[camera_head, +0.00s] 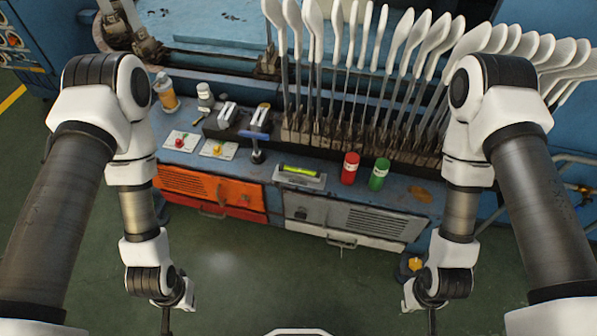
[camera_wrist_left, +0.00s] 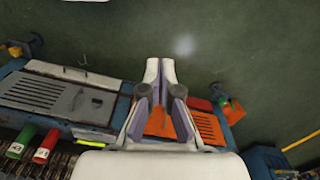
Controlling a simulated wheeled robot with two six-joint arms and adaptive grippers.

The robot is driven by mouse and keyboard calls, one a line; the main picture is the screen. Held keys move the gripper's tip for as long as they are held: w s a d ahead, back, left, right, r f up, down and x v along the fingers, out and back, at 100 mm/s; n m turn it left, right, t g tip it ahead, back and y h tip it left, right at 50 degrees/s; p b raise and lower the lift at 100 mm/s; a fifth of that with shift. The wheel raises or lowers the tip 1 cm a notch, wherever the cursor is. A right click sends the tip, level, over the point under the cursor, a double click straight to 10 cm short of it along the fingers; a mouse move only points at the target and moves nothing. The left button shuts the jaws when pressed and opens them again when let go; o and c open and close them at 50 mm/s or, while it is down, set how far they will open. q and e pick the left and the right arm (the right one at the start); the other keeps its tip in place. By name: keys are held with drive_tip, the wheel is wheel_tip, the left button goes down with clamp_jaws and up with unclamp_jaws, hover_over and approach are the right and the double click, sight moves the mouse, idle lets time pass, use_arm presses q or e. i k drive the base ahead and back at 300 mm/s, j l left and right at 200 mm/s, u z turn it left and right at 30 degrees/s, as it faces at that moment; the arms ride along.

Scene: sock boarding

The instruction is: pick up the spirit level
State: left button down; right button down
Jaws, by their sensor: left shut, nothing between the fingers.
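The spirit level (camera_head: 299,172) is a grey bar with a yellow-green vial. It lies on the blue bench top near its front edge, left of the red can, and part of it also shows in the left wrist view (camera_wrist_left: 93,135). My left gripper (camera_wrist_left: 161,70) is shut and empty, its fingertips together, in front of the orange drawer unit and apart from the level. In the head view it is cut by the bottom edge. My right gripper (camera_head: 432,318) is at the bottom edge on the right, also cut off, away from the level.
A red can (camera_head: 350,168) and a green can (camera_head: 379,174) stand right of the level. A row of white sock forms (camera_head: 400,50) rises behind. The green floor (camera_head: 270,275) in front is clear.

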sight(303, 174)
drive_tip(key=i+z, duration=0.35)
drive_tip(key=i, duration=0.75)
